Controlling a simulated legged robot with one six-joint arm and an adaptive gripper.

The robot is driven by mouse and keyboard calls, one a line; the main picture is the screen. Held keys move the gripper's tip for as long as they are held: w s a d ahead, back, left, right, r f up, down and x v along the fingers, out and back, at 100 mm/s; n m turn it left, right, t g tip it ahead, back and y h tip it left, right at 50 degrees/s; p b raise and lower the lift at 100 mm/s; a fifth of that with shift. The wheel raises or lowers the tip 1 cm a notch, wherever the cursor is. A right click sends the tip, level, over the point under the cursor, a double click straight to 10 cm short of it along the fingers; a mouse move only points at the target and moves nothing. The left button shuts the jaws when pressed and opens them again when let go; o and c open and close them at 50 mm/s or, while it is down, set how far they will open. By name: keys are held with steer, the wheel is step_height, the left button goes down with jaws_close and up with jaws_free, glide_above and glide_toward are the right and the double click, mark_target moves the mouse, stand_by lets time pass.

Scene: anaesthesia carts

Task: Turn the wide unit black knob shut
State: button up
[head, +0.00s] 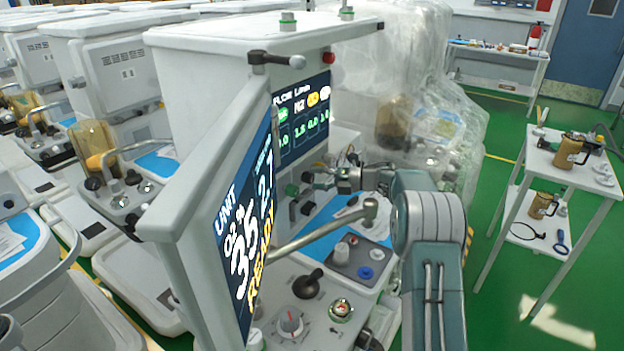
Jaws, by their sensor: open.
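The wide unit (215,75) is the large white anaesthesia cart with a flow screen (303,110) on its front. Below that screen is a row of small knobs, among them a green knob (292,190) and a black knob (308,208). My gripper (318,179) is open in front of this row, pointing left toward the panel. It is to the upper right of the black knob. The fingers are small and dark here, and I cannot tell whether they touch a knob. Part of the row behind the fingers is hidden.
A tilted monitor (190,215) on a metal arm (310,235) stands close at left. The worktop below has a black-topped control (307,285) and a grey dial (290,322). Plastic-wrapped equipment (440,110) stands behind my arm. A side table (572,175) is at right, with green floor between.

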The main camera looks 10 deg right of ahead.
steer(key=f+v, duration=0.1)
steer(key=v, duration=0.9)
steer(key=shift+d+r, duration=0.4)
steer(key=shift+d, duration=0.05)
steer(key=shift+s+a, duration=0.1)
steer(key=shift+c, duration=1.4)
steer(key=s+a+r+n+t+h, duration=0.1)
steer(key=a+r+n+t+h, duration=0.15)
steer(key=a+n+h, duration=0.45)
steer(key=w+a+f, duration=0.1)
steer(key=w, duration=0.1)
steer(key=w+a+f+n+y, duration=0.1)
steer(key=w+a, duration=0.1)
steer(key=w+a+f+n+y, duration=0.1)
steer(key=w+a, duration=0.1)
steer(key=shift+w+f, duration=0.1)
jaws_close()
